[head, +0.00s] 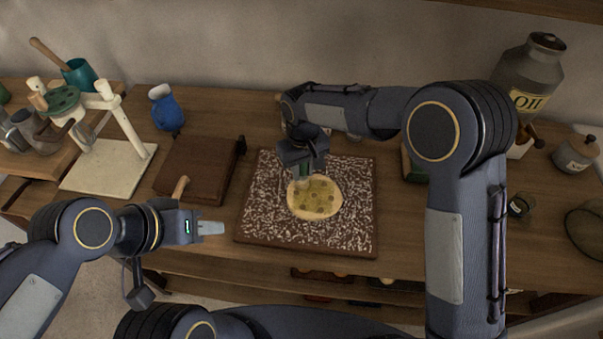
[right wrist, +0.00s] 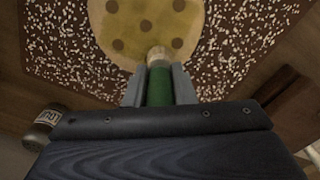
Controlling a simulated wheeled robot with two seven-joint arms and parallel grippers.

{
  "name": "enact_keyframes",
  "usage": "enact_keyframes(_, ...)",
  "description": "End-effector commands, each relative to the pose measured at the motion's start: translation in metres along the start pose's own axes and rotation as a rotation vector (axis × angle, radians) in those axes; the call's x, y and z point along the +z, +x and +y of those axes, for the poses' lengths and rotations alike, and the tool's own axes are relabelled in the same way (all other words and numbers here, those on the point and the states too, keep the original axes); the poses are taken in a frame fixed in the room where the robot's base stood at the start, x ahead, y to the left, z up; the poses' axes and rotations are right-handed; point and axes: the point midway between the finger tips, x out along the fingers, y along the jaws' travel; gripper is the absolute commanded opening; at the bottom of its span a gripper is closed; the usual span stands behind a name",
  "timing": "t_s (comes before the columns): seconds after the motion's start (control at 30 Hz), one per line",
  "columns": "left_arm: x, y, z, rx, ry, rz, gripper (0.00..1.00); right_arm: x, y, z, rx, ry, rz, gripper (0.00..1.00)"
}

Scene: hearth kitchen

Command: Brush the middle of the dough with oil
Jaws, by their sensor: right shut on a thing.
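The dough (head: 315,200) is a round, pale yellow disc with several darker spots, lying on a flour-speckled brown board (head: 260,215). It also fills the top of the right wrist view (right wrist: 150,25). My right gripper (head: 303,172) is over the far left part of the dough, shut on a brush (right wrist: 159,80) with a green handle and a pale tip. The tip overlaps the dough's edge in the right wrist view; I cannot tell whether it touches. My left gripper (head: 210,228) is left of the board, away from the dough, and its finger gap is not clear.
A large grey oil can (head: 528,80) stands at the back right. A dark brown block (head: 200,168) and a blue jug (head: 165,107) are left of the board. A small dark glass (head: 520,206) and a lidded jar (head: 575,153) stand at the right.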

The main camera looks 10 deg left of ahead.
Motion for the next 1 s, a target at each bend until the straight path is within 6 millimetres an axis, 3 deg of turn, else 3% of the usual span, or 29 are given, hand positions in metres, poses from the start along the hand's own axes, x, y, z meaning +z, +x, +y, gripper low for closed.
enact_keyframes(0.53,-0.002,-0.005,0.002,0.000,0.000,0.000,0.36,-0.009,-0.002,0.006,0.000,0.000,0.001,0.00)
enact_keyframes(1.0,-0.015,-0.031,0.014,0.000,0.000,0.000,0.36,-0.009,-0.047,0.005,0.000,0.000,0.002,0.00)
